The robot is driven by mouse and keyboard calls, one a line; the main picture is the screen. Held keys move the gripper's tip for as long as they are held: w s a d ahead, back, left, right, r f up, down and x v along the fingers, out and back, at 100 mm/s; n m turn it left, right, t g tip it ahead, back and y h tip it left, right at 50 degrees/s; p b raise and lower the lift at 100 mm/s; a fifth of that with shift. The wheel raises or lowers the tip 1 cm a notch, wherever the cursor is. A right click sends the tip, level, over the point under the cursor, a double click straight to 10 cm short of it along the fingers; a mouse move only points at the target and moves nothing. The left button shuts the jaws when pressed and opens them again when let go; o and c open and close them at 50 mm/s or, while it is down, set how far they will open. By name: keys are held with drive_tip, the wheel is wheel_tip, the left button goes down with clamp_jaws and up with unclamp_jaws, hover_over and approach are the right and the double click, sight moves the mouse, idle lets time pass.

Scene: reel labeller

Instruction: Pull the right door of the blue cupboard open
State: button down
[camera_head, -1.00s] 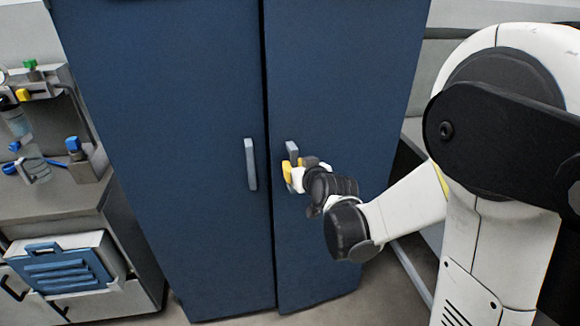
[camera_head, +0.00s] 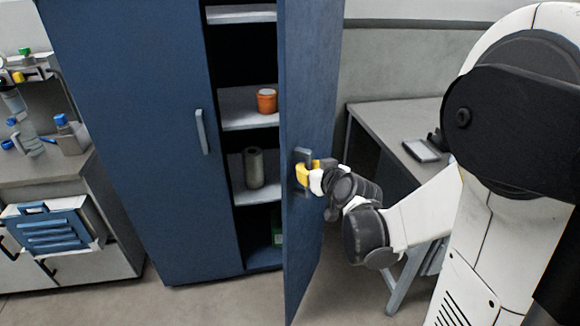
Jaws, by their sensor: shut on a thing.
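The blue cupboard has its left door (camera_head: 130,130) closed. Its right door (camera_head: 312,80) is swung wide open toward me and stands nearly edge-on. My gripper (camera_head: 303,172), with yellow fingers, is shut on the grey handle (camera_head: 301,156) of the right door. The fingers partly cover the handle. The left door's handle (camera_head: 202,132) is free.
Inside the cupboard, shelves hold an orange pot (camera_head: 266,101) and a grey-green cylinder (camera_head: 254,168). A grey desk (camera_head: 385,118) with a small tablet-like device (camera_head: 421,150) stands right of the open door. A bench (camera_head: 70,175) with bottles is at the left.

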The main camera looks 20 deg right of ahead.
drive_tip(key=s+d+n+g+y, duration=0.1)
drive_tip(key=s+d+n+y, duration=0.3)
drive_tip(key=d, duration=0.8)
drive_tip(key=s+d+n+g+y, duration=0.1)
drive_tip(key=s+d+n+y, duration=0.2)
drive_tip(key=d, duration=0.9)
drive_tip(key=s+y, duration=0.1)
drive_tip(key=s, duration=0.2)
drive_tip(key=shift+s+d+f+n+g+y+b, duration=0.15)
drive_tip(key=shift+s+n+g+y+b, duration=0.15)
drive_tip(key=shift+s+n+b, duration=0.1)
drive_tip(key=c, duration=1.6)
unclamp_jaws()
drive_tip(key=o, duration=0.3)
drive_tip(key=shift+s+d, duration=0.1)
drive_tip(key=shift+s, duration=0.15)
drive_tip(key=v, duration=1.1)
drive_tip(key=shift+s+d+r, duration=0.2)
drive_tip(key=shift+d+r, duration=0.1)
